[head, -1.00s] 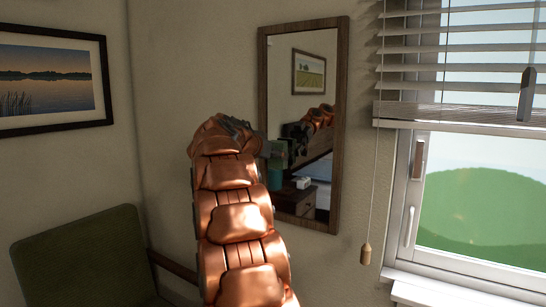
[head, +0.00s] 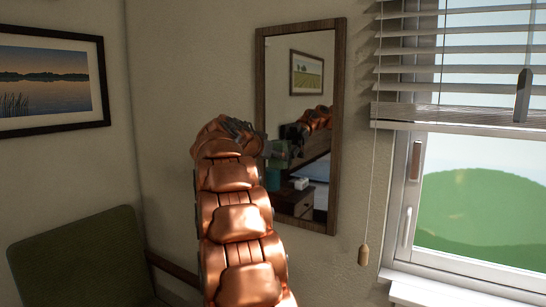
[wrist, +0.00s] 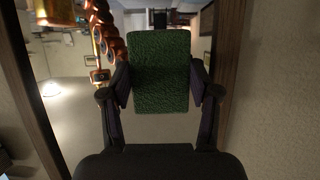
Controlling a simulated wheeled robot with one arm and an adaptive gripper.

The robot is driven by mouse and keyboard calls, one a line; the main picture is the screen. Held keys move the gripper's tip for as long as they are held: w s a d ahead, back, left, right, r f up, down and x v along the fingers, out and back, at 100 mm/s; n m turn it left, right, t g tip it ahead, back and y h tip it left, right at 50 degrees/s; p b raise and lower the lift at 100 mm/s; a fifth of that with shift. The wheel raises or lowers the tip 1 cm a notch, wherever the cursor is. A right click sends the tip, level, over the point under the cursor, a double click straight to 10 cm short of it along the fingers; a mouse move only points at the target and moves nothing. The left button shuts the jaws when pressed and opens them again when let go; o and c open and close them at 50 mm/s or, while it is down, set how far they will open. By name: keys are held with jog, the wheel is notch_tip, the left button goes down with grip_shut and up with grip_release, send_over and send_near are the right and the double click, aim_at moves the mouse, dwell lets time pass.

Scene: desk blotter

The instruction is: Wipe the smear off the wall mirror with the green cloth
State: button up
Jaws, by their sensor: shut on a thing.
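The wall mirror (head: 290,85) hangs in a dark wooden frame, left of the window. My arm reaches up to its lower left part, and my gripper (head: 262,148) is partly hidden there behind the arm. In the wrist view my gripper (wrist: 160,93) is shut on the green cloth (wrist: 160,60), which sits between the two fingers in front of the mirror glass (wrist: 75,130). I cannot tell whether the cloth touches the glass. I cannot make out the smear; the cloth and arm cover part of the glass, and reflections fill the rest.
The window (head: 470,180) with blinds (head: 450,60) and a hanging cord pull (head: 364,255) is right of the mirror. A green chair (head: 80,255) stands at lower left, below a framed lake picture (head: 45,80). Bare wall lies between picture and mirror.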

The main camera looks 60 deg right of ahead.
aim_at(290, 159)
jog(key=shift+s, duration=0.15)
jog(key=shift+s+b, duration=1.6)
jog(key=shift+s, duration=0.3)
jog(key=shift+d+f, duration=0.1)
jog(key=shift+w, duration=0.15)
jog(key=w, duration=0.3)
jog(key=shift+w+r, duration=0.2)
jog(key=shift+w, duration=0.15)
jog(key=shift+f+b, duration=0.15)
jog(key=shift+b, duration=0.2)
